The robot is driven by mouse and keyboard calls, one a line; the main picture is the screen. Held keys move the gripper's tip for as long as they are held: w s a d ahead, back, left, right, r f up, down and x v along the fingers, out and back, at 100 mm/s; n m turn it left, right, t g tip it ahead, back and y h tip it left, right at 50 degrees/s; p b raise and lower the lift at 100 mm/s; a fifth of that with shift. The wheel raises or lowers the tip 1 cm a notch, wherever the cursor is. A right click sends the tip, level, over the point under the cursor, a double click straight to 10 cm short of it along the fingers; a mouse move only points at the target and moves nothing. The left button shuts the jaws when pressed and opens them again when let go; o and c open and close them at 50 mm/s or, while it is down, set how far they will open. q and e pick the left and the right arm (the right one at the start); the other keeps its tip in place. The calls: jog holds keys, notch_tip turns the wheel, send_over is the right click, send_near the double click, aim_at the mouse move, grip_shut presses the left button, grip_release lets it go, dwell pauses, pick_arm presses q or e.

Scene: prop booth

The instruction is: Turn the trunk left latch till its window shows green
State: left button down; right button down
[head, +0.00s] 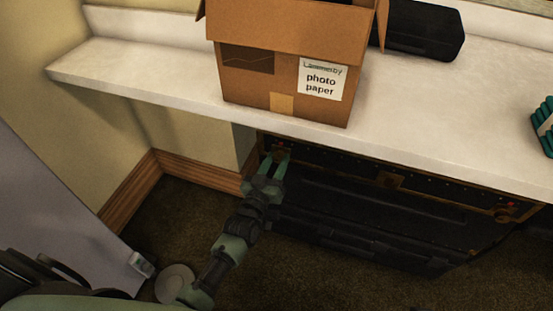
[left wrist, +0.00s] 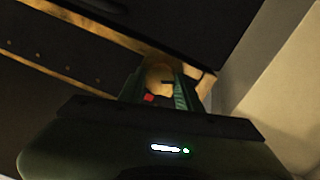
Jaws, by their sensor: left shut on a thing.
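The black trunk (head: 370,211) with brass-coloured trim stands under the white counter. Its left latch (left wrist: 158,78) is a round brass knob with a dark slot, near the trunk's corner in the left wrist view. A small red patch (left wrist: 149,99) shows at the latch, and I see no green there. My left gripper (head: 277,159) is shut on this latch, with a green finger on either side of it in the left wrist view (left wrist: 158,88). In the head view the fingers partly hide the latch. My right gripper is out of view.
The counter (head: 150,78) overhangs the trunk closely. On it stand an open photo paper box (head: 285,85), a black case (head: 420,28) and a teal ribbed thing (head: 544,125). The trunk has another brass latch (head: 505,214) at right. Carpet (head: 330,280) lies clear in front.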

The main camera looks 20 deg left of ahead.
pick_arm(q)
jog(key=shift+n, duration=3.3)
jog(key=n, duration=0.3)
jog(key=shift+f, duration=0.1)
jog(key=shift+n+y, duration=0.3)
jog(key=shift+n, duration=1.1)
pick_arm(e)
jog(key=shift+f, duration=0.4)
